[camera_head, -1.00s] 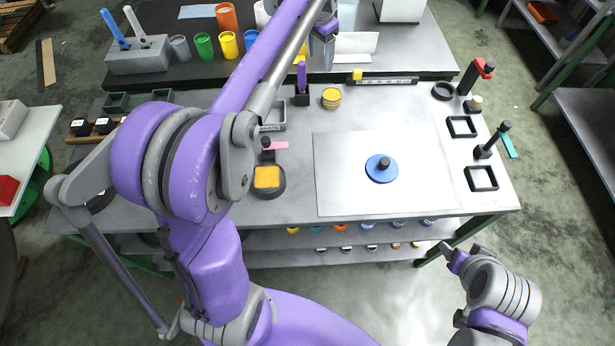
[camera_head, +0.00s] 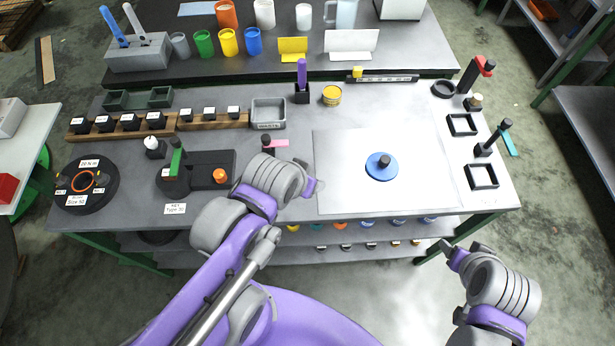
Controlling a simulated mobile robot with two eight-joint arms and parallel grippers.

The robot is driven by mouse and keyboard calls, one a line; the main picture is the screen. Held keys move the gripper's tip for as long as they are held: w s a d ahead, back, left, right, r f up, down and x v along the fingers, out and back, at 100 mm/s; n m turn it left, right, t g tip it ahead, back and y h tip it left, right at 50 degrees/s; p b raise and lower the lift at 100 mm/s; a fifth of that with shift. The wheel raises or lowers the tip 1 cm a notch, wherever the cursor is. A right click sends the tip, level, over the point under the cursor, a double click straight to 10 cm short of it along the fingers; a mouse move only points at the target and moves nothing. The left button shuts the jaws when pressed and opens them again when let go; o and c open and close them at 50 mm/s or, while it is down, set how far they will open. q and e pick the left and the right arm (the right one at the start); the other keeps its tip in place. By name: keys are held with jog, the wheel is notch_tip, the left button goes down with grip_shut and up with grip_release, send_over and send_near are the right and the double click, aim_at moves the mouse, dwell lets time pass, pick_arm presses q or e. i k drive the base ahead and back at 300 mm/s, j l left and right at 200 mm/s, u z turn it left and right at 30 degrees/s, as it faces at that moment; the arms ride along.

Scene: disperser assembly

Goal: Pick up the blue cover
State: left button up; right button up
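The blue cover (camera_head: 372,173) is a flat round blue disc with a black knob on top. It lies on the pale square mat (camera_head: 335,150) on the right half of the workbench. My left gripper (camera_head: 312,187) is over the mat's left edge, left of the cover and apart from it. Its fingers are mostly hidden behind its own wrist, so its opening does not show. My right gripper (camera_head: 458,252) is in front of the bench at the lower right, away from the cover. Its finger opening is not clear.
A black fixture with a green handle (camera_head: 176,163) and a round black base (camera_head: 87,184) stand at the left. A yellow tin (camera_head: 332,95) and a grey tray (camera_head: 268,113) are behind the mat. Black square frames (camera_head: 482,177) and upright tools stand at the right.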

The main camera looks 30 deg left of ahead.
aim_at(382, 167)
jog(key=l+u, duration=0.3)
jog(key=l, duration=0.85)
jog(key=u, duration=1.3)
jog(key=l, duration=0.1)
